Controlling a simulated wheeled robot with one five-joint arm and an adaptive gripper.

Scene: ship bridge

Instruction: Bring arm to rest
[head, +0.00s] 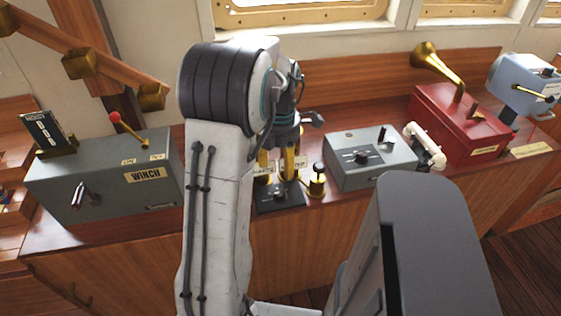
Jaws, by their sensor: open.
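My arm rises in the middle of the head view and bends at a dark-ribbed joint. My gripper (276,172) hangs down on the far side of the arm, its yellow fingers spread apart and partly hidden by the arm. It is open, and I see nothing held in it. The fingers are over a small dark panel with labels (281,197) on the wooden console. Whether they touch the panel I cannot tell.
A grey winch box (105,180) with a red-knobbed lever stands at left. Right of my gripper are a small brass knob (317,182), a grey control box (370,160), a red box with a brass horn (460,120) and a blue-grey device (522,85). Windows are behind.

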